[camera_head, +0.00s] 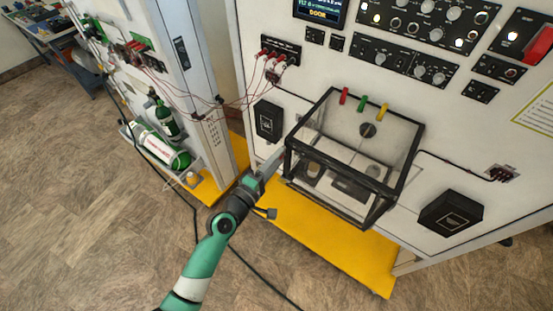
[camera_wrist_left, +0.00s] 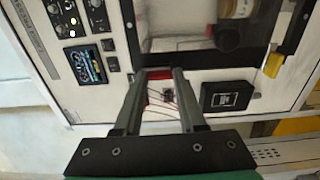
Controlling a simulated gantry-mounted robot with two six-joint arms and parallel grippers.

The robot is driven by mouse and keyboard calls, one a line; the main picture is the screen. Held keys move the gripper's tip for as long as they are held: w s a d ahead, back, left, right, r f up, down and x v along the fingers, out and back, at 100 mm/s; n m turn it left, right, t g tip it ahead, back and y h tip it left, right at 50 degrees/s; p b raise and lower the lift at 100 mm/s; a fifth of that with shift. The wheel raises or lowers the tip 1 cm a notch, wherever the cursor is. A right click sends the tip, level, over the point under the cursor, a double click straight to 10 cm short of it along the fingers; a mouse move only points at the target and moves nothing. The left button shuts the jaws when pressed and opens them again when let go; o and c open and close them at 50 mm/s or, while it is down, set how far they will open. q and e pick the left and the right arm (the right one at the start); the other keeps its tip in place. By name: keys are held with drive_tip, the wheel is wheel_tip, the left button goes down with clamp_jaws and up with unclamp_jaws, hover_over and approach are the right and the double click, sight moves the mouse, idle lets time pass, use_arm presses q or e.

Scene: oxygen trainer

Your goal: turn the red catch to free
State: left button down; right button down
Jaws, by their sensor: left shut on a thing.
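A clear box with a black frame (camera_head: 398,188) is on the white panel. A red tab (camera_head: 344,95), a green tab (camera_head: 363,103) and a yellow tab (camera_head: 383,110) stand along its upper edge. My left gripper (camera_head: 277,158) is at the left side of the box, with its fingers pointing up and right. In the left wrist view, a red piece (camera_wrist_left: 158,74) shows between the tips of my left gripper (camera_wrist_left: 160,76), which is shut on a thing. I cannot tell whether this is the red tab. My right gripper is out of view.
Red leads run from a connector plate (camera_head: 280,52) left of the box. Black boxes (camera_head: 268,120) (camera_head: 451,212) sit on either side. A yellow base (camera_head: 330,240) lies below. The floor at front left is mostly clear.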

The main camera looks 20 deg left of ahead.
use_arm(q)
drive_tip(key=shift+c, duration=2.4)
unclamp_jaws()
drive_tip(key=s+a, duration=0.2)
drive_tip(key=s, duration=0.9)
drive_tip(key=shift+s+p, duration=0.25)
drive_tip(key=shift+p, duration=0.05)
